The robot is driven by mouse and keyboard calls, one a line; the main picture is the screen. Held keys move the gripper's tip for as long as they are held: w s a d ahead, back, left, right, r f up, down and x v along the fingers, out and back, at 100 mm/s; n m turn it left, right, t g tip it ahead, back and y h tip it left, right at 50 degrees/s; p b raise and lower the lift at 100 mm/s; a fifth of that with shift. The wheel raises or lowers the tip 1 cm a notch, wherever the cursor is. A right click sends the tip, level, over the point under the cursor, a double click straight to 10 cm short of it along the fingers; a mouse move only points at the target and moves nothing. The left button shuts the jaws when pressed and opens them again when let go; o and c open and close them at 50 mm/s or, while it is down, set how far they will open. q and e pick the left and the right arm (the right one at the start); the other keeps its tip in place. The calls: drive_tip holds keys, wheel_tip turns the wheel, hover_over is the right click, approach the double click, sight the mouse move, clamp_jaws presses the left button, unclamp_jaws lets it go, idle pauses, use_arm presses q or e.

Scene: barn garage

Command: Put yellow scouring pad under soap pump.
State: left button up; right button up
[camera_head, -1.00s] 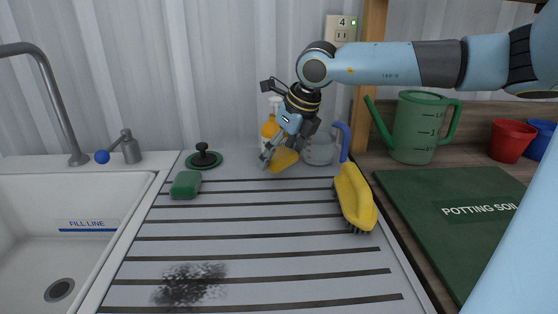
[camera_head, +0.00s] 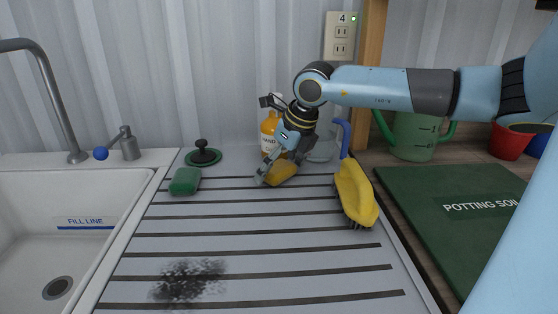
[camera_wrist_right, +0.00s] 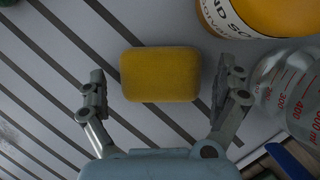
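The yellow scouring pad (camera_head: 281,174) lies on the grey ribbed drainboard, in front of the soap pump. In the right wrist view the pad (camera_wrist_right: 160,74) sits between the two fingers, with a gap on each side. My right gripper (camera_head: 276,170) is open over the pad and points down at it. It also shows in the right wrist view (camera_wrist_right: 164,85). The soap pump (camera_head: 268,134) is an upright orange bottle with a white label, partly hidden behind my gripper. Its lower part shows in the right wrist view (camera_wrist_right: 270,14). My left gripper is not in view.
A clear beaker (camera_head: 321,151) stands right of the soap pump. A green sponge (camera_head: 184,181) and a dark green plug (camera_head: 203,157) are at the left. The front middle of the drainboard is clear.

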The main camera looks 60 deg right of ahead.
sight(279, 166)
drive_tip(key=shift+r, duration=0.15)
drive_tip(key=p+v, duration=0.3)
drive_tip(key=v, duration=0.2)
drive_tip(key=shift+d+r, duration=0.1)
drive_tip(key=shift+r, duration=0.15)
drive_tip(key=p+v, duration=0.6)
drive_tip(key=p, duration=0.1)
drive_tip(key=shift+s+r+p, duration=0.2)
drive_tip(key=shift+s+p, duration=0.05)
drive_tip(key=shift+p, duration=0.1)
